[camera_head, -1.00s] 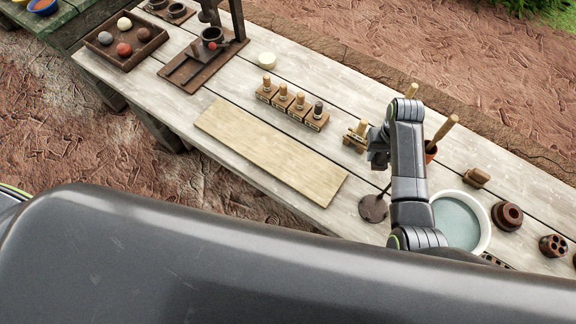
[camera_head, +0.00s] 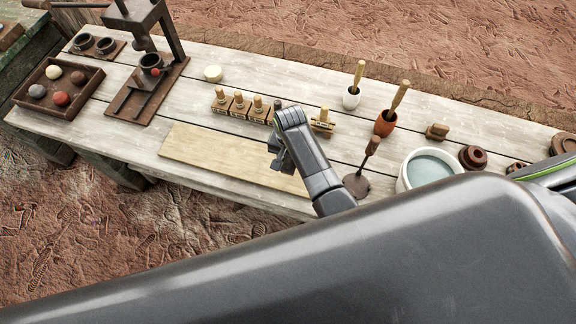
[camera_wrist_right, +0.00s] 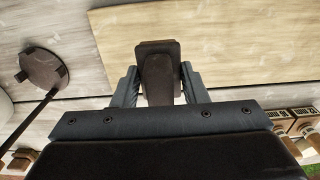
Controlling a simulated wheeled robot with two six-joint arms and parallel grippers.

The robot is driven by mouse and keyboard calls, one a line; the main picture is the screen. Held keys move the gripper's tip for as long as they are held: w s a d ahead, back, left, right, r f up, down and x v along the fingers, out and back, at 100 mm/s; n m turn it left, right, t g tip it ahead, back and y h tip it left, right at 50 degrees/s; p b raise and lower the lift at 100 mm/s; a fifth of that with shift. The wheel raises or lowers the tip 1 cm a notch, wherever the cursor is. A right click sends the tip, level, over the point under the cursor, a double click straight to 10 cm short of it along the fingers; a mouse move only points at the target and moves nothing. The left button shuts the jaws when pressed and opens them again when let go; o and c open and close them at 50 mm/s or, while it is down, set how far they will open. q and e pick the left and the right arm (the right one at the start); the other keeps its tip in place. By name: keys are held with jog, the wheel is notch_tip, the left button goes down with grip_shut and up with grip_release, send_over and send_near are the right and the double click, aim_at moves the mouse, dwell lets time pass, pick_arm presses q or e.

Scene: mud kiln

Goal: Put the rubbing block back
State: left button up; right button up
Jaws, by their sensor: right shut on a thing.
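My right gripper (camera_wrist_right: 160,88) is shut on a dark brown block, the rubbing block (camera_wrist_right: 158,72), which stands out between the fingers in the right wrist view. In the head view my right gripper (camera_head: 278,158) is over the right part of the pale wooden board (camera_head: 215,158); the held block cannot be made out there. The board also fills the upper right of the wrist view (camera_wrist_right: 230,45). I cannot tell how high the block is above the board. My left gripper is not in view.
A row of wooden stamps (camera_head: 239,106) stands behind the board, its right end partly hidden by my arm. A single stamp (camera_head: 322,122), a dark round tool (camera_head: 356,186), tool cups (camera_head: 385,123) and a white water basin (camera_head: 404,178) are to the right. A press (camera_head: 150,85) stands left.

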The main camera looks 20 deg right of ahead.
aim_at(289, 167)
jog(key=shift+a+f, duration=0.1)
jog(key=shift+f, duration=0.5)
notch_tip(289, 167, down, 3)
jog(key=b, duration=0.3)
jog(key=shift+f, duration=0.15)
jog(key=shift+f, duration=0.1)
jog(key=o, duration=0.9)
jog(key=shift+o, duration=0.2)
